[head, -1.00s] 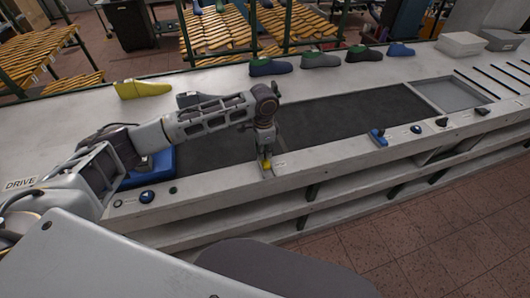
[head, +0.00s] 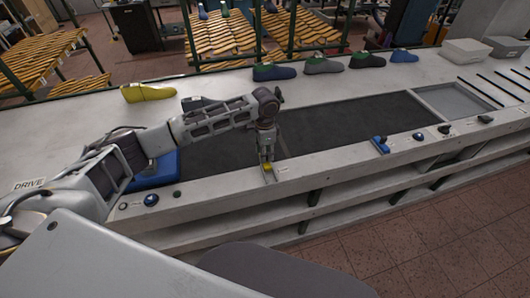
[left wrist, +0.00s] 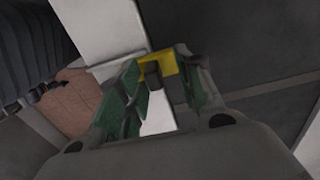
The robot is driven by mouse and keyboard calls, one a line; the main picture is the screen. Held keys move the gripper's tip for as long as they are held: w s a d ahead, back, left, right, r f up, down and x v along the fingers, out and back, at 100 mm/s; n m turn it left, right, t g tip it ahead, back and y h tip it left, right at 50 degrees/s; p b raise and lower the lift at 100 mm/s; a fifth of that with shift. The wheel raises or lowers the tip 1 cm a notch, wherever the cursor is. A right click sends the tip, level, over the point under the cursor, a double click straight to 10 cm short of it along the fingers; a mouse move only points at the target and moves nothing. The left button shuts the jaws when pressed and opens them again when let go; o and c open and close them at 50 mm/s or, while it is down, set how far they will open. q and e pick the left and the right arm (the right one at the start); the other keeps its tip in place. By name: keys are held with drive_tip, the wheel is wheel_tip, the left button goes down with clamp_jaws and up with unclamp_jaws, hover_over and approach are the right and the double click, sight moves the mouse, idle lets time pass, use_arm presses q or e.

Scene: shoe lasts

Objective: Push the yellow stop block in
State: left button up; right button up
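The yellow stop block (head: 267,166) is small and sits at the front edge of the dark belt, by a pale slot and a small label. It also shows in the left wrist view (left wrist: 184,63), between and just beyond the fingertips. My left gripper (head: 266,158) points down at the block from above. Its green-padded fingers (left wrist: 160,82) stand apart, on either side of the block. Whether they touch it I cannot tell. A small dark piece (left wrist: 153,74) shows in front of the yellow. My right gripper is not in view.
The dark belt (head: 340,125) runs along the white bench. A blue lever (head: 381,144) and a blue button (head: 151,199) are on the front edge. A yellow last (head: 147,93) and several dark shoes (head: 322,65) stand behind the belt. A grey tray recess (head: 455,101) is at right.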

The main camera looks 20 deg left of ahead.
use_arm(q)
drive_tip(key=shift+s, duration=0.1)
drive_tip(key=shift+d+r, duration=0.1)
drive_tip(key=shift+r, duration=0.1)
wheel_tip(320, 180, up, 12)
drive_tip(key=shift+f, duration=0.2)
idle(0.5)
drive_tip(key=shift+f, duration=0.1)
idle(0.4)
